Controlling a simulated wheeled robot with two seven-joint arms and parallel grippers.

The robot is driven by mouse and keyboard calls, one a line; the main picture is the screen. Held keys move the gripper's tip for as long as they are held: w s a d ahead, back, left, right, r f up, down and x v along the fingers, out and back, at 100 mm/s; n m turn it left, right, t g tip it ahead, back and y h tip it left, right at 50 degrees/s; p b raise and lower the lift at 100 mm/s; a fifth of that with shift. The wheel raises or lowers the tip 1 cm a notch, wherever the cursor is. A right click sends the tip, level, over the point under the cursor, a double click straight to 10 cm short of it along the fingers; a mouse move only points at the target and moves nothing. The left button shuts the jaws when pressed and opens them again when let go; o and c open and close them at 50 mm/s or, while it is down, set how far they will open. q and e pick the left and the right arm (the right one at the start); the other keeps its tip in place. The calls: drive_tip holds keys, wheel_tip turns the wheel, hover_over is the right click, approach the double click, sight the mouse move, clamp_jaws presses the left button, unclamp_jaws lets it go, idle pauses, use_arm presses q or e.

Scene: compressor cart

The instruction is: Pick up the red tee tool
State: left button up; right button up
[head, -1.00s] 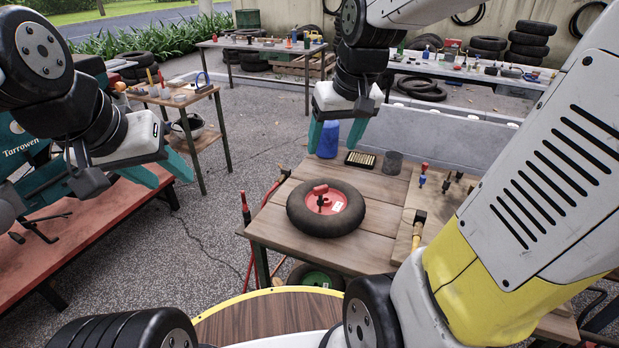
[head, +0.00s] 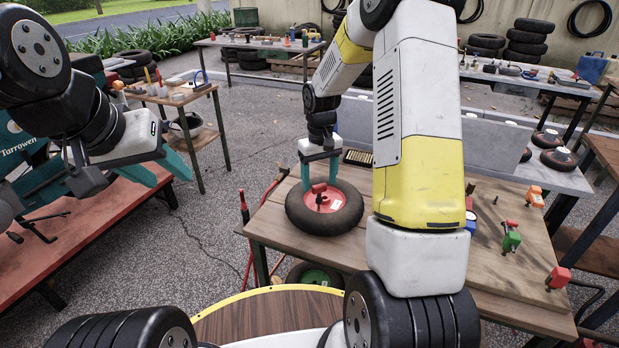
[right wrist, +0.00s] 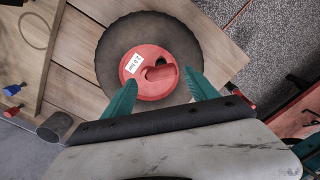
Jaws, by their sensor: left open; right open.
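The red tee tool (head: 319,189) stands on the red hub of a black-tyred wheel (head: 300,222) on the wooden workbench. Its red crosspiece also shows over the hub in the right wrist view (right wrist: 160,73), where its outline blends with the hub. My right gripper (head: 320,178) is open, pointing down over the hub, with one teal finger to each side of the tool in the picture. In the right wrist view my right fingertips (right wrist: 163,82) lie apart, with nothing held between them. I cannot tell the remaining height. My left gripper (head: 168,177) is open and empty at the left, above the red bench.
Green (head: 512,238), orange (head: 535,196) and red (head: 557,277) small tools stand on the board at the bench's right side. A dark cylinder (right wrist: 55,127) stands near the wheel. My right arm hides the bench's middle. The bench's front left corner is clear.

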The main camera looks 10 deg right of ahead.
sight(318, 188)
drive_tip(key=f, duration=0.5)
drive_tip(key=shift+s+a, duration=0.1)
drive_tip(key=shift+a, duration=0.1)
clamp_jaws()
drive_tip(key=shift+r, duration=0.8)
wheel_tip(318, 188, up, 2)
drive_tip(key=shift+s+r, duration=0.1)
drive_tip(key=s+a+r, duration=0.1)
drive_tip(key=s+a, duration=0.3)
drive_tip(key=s, duration=1)
drive_tip(key=shift+s+a+r, duration=0.1)
drive_tip(key=shift+s+r, duration=0.1)
drive_tip(key=shift+r, duration=0.65)
drive_tip(key=shift+s+r, duration=0.2)
drive_tip(key=shift+r, duration=0.7)
drive_tip(key=shift+s+a+r, duration=0.1)
drive_tip(key=shift+s+r, duration=0.1)
drive_tip(key=shift+r, duration=0.65)
